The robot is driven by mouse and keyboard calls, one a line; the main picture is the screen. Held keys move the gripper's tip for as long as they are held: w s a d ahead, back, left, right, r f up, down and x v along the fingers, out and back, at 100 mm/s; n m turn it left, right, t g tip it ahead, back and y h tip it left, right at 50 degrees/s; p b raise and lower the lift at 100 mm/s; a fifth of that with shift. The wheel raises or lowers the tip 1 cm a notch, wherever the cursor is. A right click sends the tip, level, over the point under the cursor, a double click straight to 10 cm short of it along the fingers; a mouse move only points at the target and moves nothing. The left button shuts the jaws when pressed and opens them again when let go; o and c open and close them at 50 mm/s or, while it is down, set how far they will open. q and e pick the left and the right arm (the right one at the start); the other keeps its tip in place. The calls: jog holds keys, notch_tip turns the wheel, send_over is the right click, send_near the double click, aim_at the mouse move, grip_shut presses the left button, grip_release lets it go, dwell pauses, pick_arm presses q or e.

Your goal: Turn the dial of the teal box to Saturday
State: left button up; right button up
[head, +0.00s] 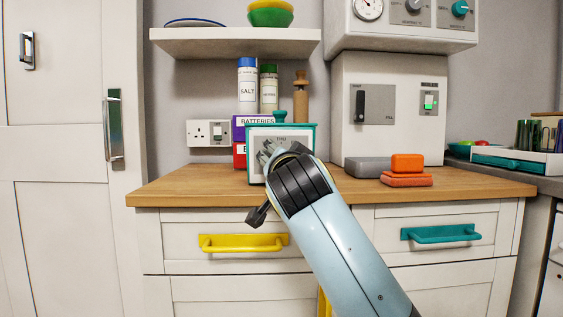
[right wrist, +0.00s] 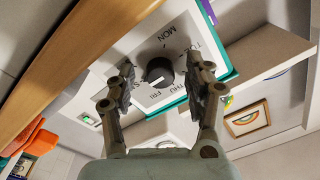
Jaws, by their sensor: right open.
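The teal box (head: 312,126) stands on the wooden worktop, its white face towards me and partly hidden by my right gripper (head: 270,165). "THU" shows at the top of that face. In the right wrist view, the white face (right wrist: 140,58) carries day names, with MON, THU and FRI legible. Its dark round dial (right wrist: 160,72) has a white mark, pointing roughly towards the THU and FRI side; the exact day is unclear. My right gripper (right wrist: 161,84) is open, one finger on each side of the dial, with visible gaps. My left gripper is out of view.
A red and purple batteries box (head: 238,135) stands just behind the teal box, left. Salt (head: 248,88) and another jar stand behind. A grey block (head: 368,167) and orange blocks (head: 406,172) lie to the right. A shelf (head: 235,42) hangs above. The worktop's left end is clear.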

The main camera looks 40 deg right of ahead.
jog(key=shift+r, duration=0.15)
notch_tip(320, 180, up, 10)
dwell(0.3)
jog(key=shift+f, duration=0.2)
